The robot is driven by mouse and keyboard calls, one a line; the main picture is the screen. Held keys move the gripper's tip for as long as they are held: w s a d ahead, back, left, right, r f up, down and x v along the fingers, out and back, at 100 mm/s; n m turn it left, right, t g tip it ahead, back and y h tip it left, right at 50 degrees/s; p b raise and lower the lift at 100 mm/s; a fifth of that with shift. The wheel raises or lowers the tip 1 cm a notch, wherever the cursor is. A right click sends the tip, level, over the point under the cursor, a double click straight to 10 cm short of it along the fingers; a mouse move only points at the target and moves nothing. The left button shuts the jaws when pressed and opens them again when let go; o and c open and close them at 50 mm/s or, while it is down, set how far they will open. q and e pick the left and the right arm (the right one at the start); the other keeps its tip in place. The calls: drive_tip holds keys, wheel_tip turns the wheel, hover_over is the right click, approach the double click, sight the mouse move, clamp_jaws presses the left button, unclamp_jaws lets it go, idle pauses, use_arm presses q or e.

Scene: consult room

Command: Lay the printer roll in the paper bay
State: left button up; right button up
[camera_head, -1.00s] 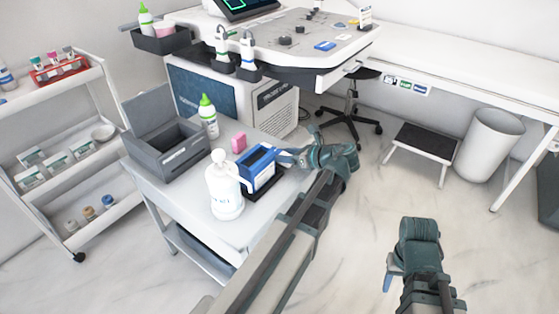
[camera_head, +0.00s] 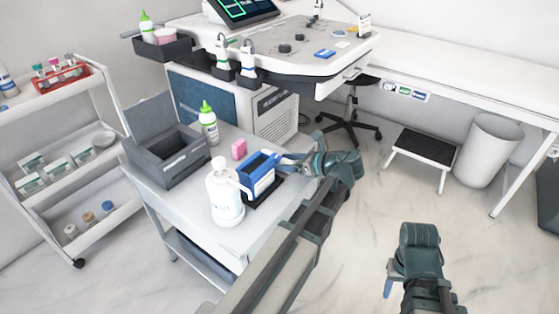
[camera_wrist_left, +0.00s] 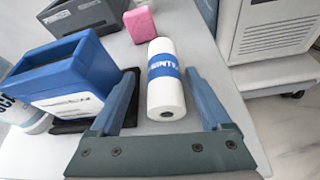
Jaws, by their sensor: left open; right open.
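The printer roll (camera_wrist_left: 165,85) is white with a blue band and lies on the cart top in the left wrist view. My left gripper (camera_wrist_left: 161,78) is open, with one finger on each side of the roll. In the head view my left gripper (camera_head: 286,163) reaches over the cart's right edge beside the blue box, and the roll is hard to make out there. The paper bay looks to be the grey box with its lid raised (camera_head: 185,163), at the cart's back left; its front label also shows in the left wrist view (camera_wrist_left: 75,15). My right gripper (camera_head: 390,284) is open and empty over the floor.
A blue box (camera_head: 262,180) on a black base stands close beside the left gripper. A white pump bottle (camera_head: 225,198), a green-capped bottle (camera_head: 208,124) and a pink block (camera_head: 239,149) stand on the cart (camera_head: 180,205). An ultrasound console (camera_head: 300,60) is behind.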

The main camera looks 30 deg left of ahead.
use_arm(q)
drive_tip(key=p+v, duration=0.3)
drive_tip(key=v, duration=0.6)
drive_tip(key=shift+d+r, duration=0.25)
drive_tip(key=shift+d, duration=0.6)
